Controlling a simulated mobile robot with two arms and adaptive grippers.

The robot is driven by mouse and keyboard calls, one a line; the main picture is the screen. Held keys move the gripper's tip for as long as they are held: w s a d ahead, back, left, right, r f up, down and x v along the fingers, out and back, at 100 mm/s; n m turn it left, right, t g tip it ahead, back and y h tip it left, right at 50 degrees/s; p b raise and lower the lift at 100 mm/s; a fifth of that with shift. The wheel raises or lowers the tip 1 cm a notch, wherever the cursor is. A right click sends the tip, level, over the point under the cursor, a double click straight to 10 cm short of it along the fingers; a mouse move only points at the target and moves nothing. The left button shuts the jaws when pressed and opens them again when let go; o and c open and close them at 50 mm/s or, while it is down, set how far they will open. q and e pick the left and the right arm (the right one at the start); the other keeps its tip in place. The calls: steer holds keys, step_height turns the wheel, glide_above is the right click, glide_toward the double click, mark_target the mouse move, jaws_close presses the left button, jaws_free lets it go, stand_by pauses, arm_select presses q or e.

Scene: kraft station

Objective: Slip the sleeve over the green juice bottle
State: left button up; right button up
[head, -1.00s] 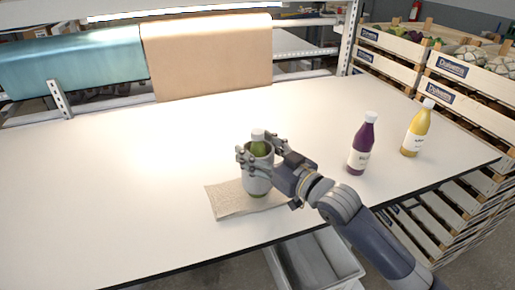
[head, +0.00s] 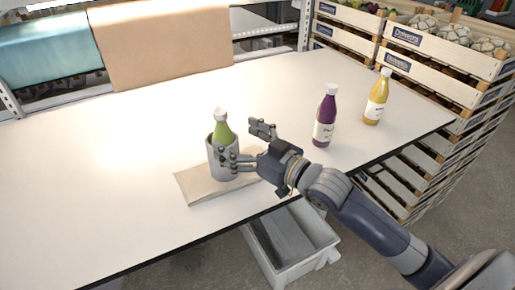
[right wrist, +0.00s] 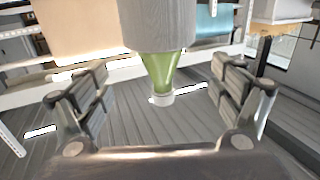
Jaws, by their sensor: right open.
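The green juice bottle (head: 222,129) stands upright with its white cap and green neck above the rim of the grey sleeve (head: 224,168). The sleeve is around the bottle's body and hides it. Both stand on a flat beige pad (head: 196,191) on the table. My right gripper (head: 246,144) is open at the sleeve's right side. One finger overlaps the sleeve in the picture; I cannot tell if it touches. In the right wrist view the bottle neck (right wrist: 160,72) and sleeve (right wrist: 158,22) appear upside down between the spread fingers. My left gripper is not in view.
A purple bottle (head: 325,118) and a yellow bottle (head: 376,98) stand to the right on the white table (head: 110,170). Wooden crates (head: 440,70) are beyond the right edge. A grey bin (head: 290,245) is below the front edge. The table's left side is clear.

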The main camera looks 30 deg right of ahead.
steer(key=v, duration=0.7)
stand_by(0.8)
